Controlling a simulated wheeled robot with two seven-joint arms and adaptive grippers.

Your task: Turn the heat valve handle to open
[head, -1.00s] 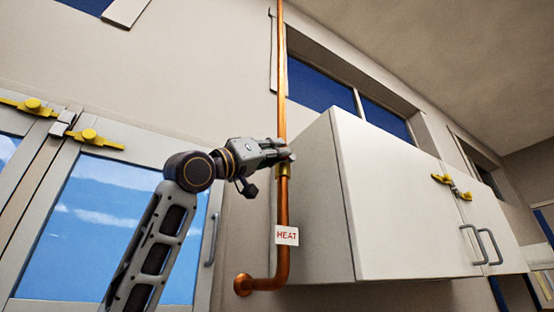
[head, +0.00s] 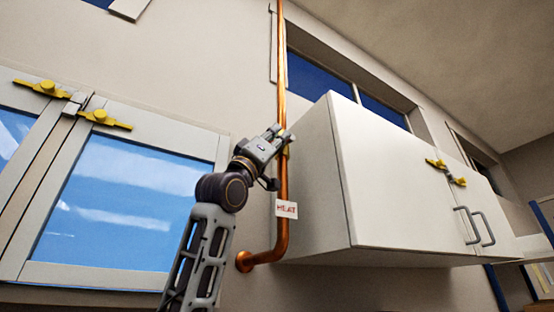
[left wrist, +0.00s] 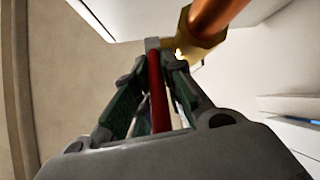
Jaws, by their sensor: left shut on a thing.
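The heat valve sits on the vertical copper pipe (head: 283,90), beside the white wall cabinet. Its brass body (left wrist: 198,38) shows at the top of the left wrist view. Its red handle (left wrist: 158,92) runs lengthwise between the fingers there. My left gripper (head: 283,133) is at the valve, shut on the handle and pointing up to the right. In the head view the gripper hides the handle and most of the valve. A white HEAT tag (head: 286,209) hangs on the pipe just below. My right gripper is not in view.
The white cabinet (head: 385,185) stands close on the right of the pipe. A window with yellow latches (head: 105,119) is on the left. The pipe bends into the wall at a round copper flange (head: 244,261) below.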

